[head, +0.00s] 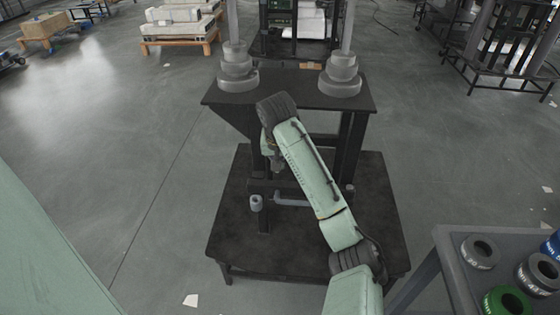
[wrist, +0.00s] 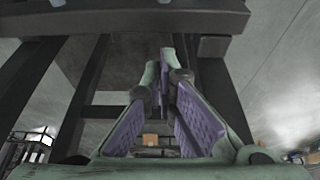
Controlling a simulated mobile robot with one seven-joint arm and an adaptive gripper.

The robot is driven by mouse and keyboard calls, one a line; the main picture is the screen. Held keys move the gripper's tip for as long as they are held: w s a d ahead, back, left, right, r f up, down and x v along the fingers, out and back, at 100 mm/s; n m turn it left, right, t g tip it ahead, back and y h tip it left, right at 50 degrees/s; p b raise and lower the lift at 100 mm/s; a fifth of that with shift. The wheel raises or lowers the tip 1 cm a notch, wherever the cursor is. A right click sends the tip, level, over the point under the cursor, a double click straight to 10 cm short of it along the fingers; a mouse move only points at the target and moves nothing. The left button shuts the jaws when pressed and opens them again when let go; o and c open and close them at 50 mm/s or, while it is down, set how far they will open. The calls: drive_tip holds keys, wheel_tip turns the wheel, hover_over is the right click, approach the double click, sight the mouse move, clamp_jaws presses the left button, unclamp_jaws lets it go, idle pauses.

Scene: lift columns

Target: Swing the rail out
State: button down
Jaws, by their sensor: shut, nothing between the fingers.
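A black stand with an upper top (head: 290,99) and a wide lower deck (head: 320,245) is in the middle of the head view. A short pale grey bar (head: 292,202) shows low between its legs, partly behind my arm, with a small grey cylinder (head: 256,203) left of it. I cannot tell for certain which part is the rail. My gripper (wrist: 172,62) is shut and empty in the wrist view, its purple-padded fingers meeting at the tips. Dark frame beams (wrist: 120,22) are above and behind it. In the head view my arm largely hides it, near the stand's front.
Two grey columns with stepped round bases (head: 237,75) (head: 340,78) stand on the upper top. A grey tray (head: 450,262) with several coloured rings is at the lower right. Pallets (head: 180,38) and racks are at the back. The floor left of the stand is clear.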

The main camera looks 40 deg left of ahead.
drive_tip(key=x, duration=0.6)
drive_tip(key=shift+w+r+p, duration=0.1)
drive_tip(key=shift+p, duration=0.2)
drive_tip(key=shift+d, duration=0.15)
